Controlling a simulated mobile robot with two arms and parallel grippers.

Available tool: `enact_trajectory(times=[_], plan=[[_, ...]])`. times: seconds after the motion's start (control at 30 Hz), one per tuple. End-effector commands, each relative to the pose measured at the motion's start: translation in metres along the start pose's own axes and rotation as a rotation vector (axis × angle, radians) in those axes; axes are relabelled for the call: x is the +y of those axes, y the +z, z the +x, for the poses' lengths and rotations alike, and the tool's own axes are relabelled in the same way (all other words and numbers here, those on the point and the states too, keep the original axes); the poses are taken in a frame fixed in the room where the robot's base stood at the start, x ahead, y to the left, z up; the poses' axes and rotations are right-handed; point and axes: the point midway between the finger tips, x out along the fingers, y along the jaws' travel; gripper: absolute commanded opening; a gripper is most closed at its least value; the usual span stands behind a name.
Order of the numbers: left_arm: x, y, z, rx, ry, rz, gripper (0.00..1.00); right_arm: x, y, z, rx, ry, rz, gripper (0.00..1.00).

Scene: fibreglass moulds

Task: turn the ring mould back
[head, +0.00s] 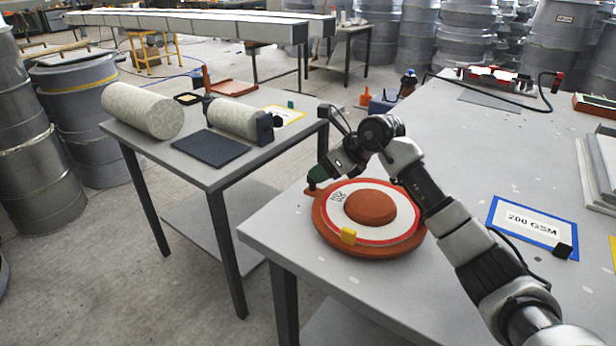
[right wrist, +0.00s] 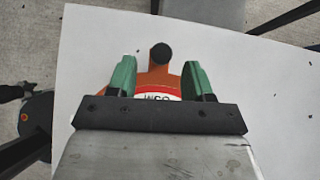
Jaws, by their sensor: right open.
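The ring mould (head: 330,222) is a round orange disc with a white, red-edged ring and an orange dome in the middle. It lies flat near the front left corner of the grey table. An orange lug with a dark knob (right wrist: 161,53) sticks out from the rim, at the upper left in the head view. My right gripper (head: 317,180) is just above this lug, and its green fingers (right wrist: 160,78) stand apart with the knob between and beyond them. The fingers partly hide the lug in the head view. My left gripper is out of view.
A lower side table (head: 190,176) with pale rolls (head: 142,110) and a dark mat stands to the left, across a gap. The table behind the mould is mostly clear.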

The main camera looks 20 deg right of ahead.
Motion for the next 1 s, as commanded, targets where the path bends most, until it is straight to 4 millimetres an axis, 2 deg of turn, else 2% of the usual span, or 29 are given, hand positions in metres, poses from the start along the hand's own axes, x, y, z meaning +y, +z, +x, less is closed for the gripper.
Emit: enact_trajectory(times=[0.1, 0.3, 0.5, 0.73, 0.77, 1.0], plan=[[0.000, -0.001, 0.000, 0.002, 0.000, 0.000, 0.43, 0.001, 0.000, 0.025, 0.001, 0.004, 0.003, 0.51], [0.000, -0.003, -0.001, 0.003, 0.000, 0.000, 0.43, 0.000, 0.000, 0.054, 0.001, 0.002, 0.002, 0.51], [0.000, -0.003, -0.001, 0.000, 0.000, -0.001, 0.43, 0.000, -0.001, 0.066, 0.001, 0.000, 0.001, 0.51], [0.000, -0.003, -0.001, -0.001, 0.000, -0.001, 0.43, 0.000, -0.001, 0.066, 0.001, -0.001, 0.000, 0.51], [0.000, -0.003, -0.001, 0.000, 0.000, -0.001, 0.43, 0.000, -0.001, 0.066, 0.001, -0.001, 0.000, 0.50], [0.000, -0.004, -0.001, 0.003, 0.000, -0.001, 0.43, 0.000, -0.001, 0.066, 0.001, 0.000, 0.000, 0.13]])
